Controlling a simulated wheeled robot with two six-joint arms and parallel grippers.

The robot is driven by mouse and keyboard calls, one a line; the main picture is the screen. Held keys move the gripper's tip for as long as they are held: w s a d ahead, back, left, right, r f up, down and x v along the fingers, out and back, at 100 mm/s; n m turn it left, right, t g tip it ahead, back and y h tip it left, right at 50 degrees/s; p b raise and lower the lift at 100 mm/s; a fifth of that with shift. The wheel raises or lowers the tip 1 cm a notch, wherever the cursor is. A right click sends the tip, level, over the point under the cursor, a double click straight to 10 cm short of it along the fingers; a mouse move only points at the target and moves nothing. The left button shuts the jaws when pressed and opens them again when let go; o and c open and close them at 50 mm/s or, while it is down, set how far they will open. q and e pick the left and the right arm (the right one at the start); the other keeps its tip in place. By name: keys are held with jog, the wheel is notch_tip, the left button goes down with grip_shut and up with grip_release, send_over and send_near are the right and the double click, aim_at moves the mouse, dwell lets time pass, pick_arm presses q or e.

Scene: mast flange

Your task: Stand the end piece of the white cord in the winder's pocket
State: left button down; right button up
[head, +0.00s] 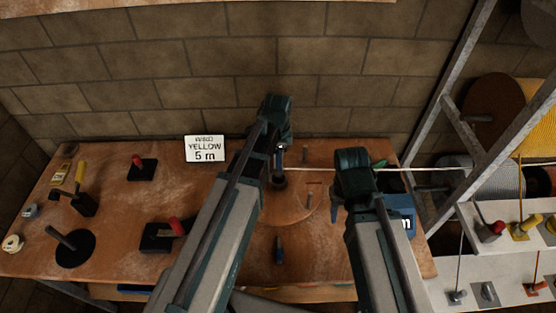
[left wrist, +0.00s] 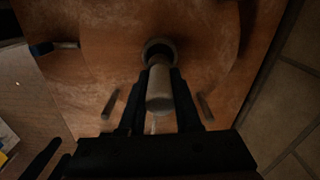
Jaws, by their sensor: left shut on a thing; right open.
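My left gripper (head: 279,165) is shut on the cord's grey cylindrical end piece (left wrist: 160,92), which sits between both fingers in the left wrist view. Its far end overlaps the dark ring of the winder's pocket (left wrist: 158,44); I cannot tell whether it is inside. The pocket (head: 278,183) shows right below the gripper in the head view. The winder (head: 300,212) is a round wooden disc with upright pegs. The white cord (head: 430,169) runs from near the left gripper to the rack at right. My right gripper (head: 337,208) is open and empty, right of the winder.
A sign (head: 205,149) reading "WIND YELLOW 5 m" stands at the back. A blue sign (head: 402,222) is partly behind my right arm. Black blocks and tools lie on the left of the bench. A metal rack (head: 463,90) with spools and a white shelf (head: 485,268) stand at right.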

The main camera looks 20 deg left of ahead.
pick_arm(q)
jog(key=shift+f+b, duration=2.5)
jog(key=shift+f, duration=0.3)
jog(key=c, duration=0.5)
grip_release()
jog(key=shift+r, duration=0.2)
notch_tip(320, 180, up, 14)
jog(key=p, duration=1.4)
jog(key=shift+f, duration=0.2)
jog(key=shift+f, duration=0.1)
jog(key=s+d+f+n+b, duration=0.3)
jog(key=s, duration=0.1)
jog(key=s+d+f+n+b, duration=0.3)
jog(key=s+d+f+b, duration=0.1)
jog(key=s, duration=0.1)
jog(key=s+d+f+n+y+b, duration=0.1)
jog(key=s+d+f+n+b, duration=0.2)
jog(key=s+f+b, duration=0.1)
jog(key=shift+s+d, duration=0.25)
jog(key=shift+s, duration=0.4)
